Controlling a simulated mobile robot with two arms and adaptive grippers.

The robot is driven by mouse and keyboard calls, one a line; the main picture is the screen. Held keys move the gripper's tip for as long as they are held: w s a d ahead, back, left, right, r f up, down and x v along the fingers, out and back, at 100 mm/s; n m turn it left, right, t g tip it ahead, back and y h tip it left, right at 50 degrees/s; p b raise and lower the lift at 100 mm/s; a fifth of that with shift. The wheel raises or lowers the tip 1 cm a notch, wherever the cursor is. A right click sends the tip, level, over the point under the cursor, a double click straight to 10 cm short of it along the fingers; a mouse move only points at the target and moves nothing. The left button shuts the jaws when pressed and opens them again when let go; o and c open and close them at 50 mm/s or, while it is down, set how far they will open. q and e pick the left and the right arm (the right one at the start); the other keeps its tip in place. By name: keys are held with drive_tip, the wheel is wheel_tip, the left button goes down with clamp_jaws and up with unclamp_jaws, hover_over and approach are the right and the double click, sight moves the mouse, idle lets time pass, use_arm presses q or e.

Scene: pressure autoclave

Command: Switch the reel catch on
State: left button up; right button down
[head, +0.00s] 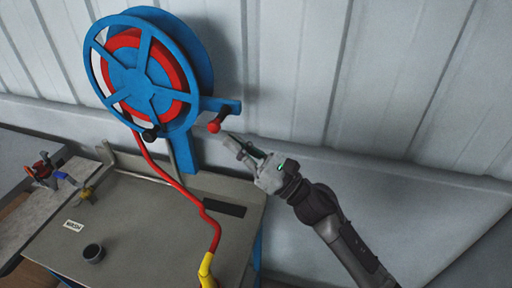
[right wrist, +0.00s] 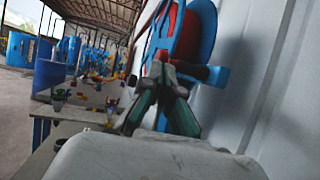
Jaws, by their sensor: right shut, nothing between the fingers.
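A blue hose reel (head: 143,68) with a red hose wound in it stands against the wall, and part of it shows in the right wrist view (right wrist: 199,36). The reel catch, a lever with a red ball end (head: 214,126), sits on a blue bracket (head: 222,106) at the reel's lower right. My right gripper (head: 232,140) is shut and empty, its fingertips just right of and below the red ball. In the right wrist view my shut fingers (right wrist: 160,75) partly hide the catch. I cannot tell whether they touch it. My left gripper is not in view.
A grey bench (head: 140,220) stands below the reel, with a black cup (head: 93,253) and a label (head: 74,225). The red hose (head: 180,185) runs down to a yellow nozzle (head: 207,270). A ribbed wall (head: 350,70) rises close behind. A black crank knob (head: 150,135) juts from the reel.

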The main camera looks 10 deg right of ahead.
sight(220, 118)
drive_tip(key=shift+p+x, duration=0.3)
drive_tip(key=shift+x, duration=0.7)
drive_tip(key=a+b, duration=0.1)
drive_tip(key=w+a, duration=0.1)
drive_tip(key=a, duration=0.1)
drive_tip(key=shift+w+b, duration=0.1)
drive_tip(key=shift+b, duration=0.25)
